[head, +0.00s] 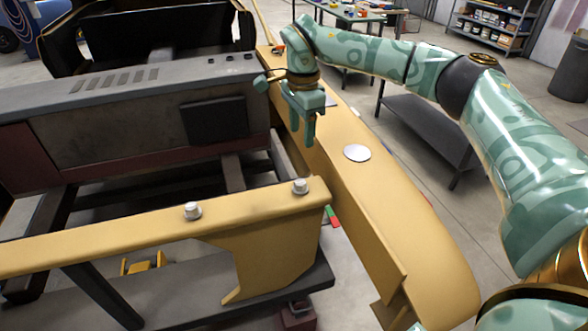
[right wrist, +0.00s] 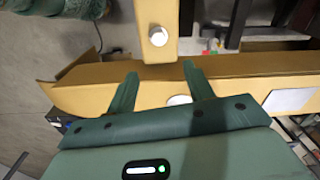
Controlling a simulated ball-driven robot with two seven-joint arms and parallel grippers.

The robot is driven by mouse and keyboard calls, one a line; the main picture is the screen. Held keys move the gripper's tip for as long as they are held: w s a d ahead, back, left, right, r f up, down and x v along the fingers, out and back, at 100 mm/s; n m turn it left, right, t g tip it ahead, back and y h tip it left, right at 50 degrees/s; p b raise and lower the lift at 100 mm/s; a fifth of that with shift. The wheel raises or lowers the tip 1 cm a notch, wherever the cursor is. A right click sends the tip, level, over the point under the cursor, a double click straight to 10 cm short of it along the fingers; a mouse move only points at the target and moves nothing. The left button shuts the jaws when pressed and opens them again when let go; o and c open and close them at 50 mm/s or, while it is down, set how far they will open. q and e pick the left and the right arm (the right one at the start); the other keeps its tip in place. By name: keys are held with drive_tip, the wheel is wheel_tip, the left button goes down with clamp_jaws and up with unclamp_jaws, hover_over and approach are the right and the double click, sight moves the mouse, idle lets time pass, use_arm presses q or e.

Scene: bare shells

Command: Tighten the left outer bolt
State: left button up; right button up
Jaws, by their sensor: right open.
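Two silver bolts stand upright on the yellow crossbeam (head: 130,230) in the head view: the left bolt (head: 192,211) partway along it and the right bolt (head: 300,187) near its right end. My right gripper (head: 304,138) hangs fingers down beyond the crossbeam, over the long yellow beam, apart from both bolts. In the right wrist view its fingers (right wrist: 160,70) are spread with nothing between them. One bolt (right wrist: 157,36) shows there beyond the fingertips, near a beam end. It looks like the right bolt. My left gripper is not in view.
The long yellow beam (head: 400,218) carries a white disc (head: 357,152). A grey machine body (head: 90,135) with a dark panel (head: 215,120) stands left of my right gripper. A dark bench (head: 430,130) is at the right. Open space lies above the crossbeam.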

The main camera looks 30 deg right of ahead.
approach(300, 182)
wheel_tip(300, 182, down, 9)
drive_tip(key=shift+w+r+b, duration=0.1)
drive_tip(key=shift+b, duration=0.85)
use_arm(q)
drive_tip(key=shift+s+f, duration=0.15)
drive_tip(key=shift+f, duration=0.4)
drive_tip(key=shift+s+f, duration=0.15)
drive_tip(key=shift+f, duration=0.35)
use_arm(e)
drive_tip(key=c, duration=1)
